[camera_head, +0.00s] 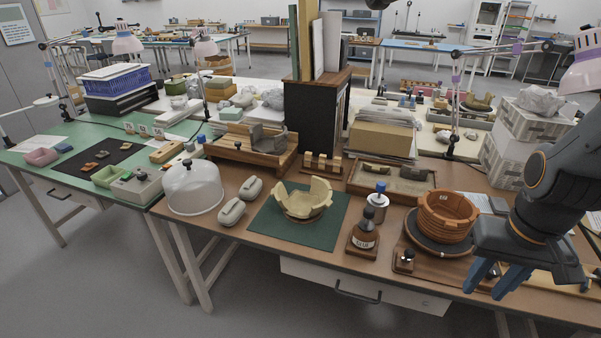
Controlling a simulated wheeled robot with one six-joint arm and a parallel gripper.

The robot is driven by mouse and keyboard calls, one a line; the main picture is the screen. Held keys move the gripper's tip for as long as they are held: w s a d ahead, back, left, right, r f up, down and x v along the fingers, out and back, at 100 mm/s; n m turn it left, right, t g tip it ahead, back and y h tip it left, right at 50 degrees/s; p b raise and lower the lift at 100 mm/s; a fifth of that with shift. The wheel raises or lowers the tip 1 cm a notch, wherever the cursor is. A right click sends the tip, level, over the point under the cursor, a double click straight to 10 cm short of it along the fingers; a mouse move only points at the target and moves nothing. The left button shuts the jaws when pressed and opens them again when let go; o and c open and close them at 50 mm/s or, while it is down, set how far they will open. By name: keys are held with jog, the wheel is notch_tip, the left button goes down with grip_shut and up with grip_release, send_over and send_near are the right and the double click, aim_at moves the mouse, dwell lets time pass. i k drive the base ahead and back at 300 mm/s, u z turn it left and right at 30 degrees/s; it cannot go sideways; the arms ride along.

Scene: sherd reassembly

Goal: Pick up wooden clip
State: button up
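Three small light-wood pieces that look like wooden clips (322,163) stand upright in a row on a low wooden holder, behind the green mat. They are small here, so I cannot make out their jaws. My gripper (482,294) is at the lower right, with its two blue fingers pointing down and apart. It is open, with nothing seen between the fingers. It is well to the right of the clips and nearer the front edge of the table. My arm hides part of the table's right end.
A partly rebuilt cream bowl (303,207) sits on a green mat (264,222). A wooden tray (390,182) lies right of the clips.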

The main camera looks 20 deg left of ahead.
aim_at(308, 156)
jog(key=k, duration=0.7)
jog(key=u, duration=0.8)
jog(key=i, duration=0.7)
jog(key=u, duration=0.45)
jog(key=i, duration=0.7)
jog(key=z, duration=0.75)
jog(key=i, duration=0.6)
jog(key=z, duration=0.6)
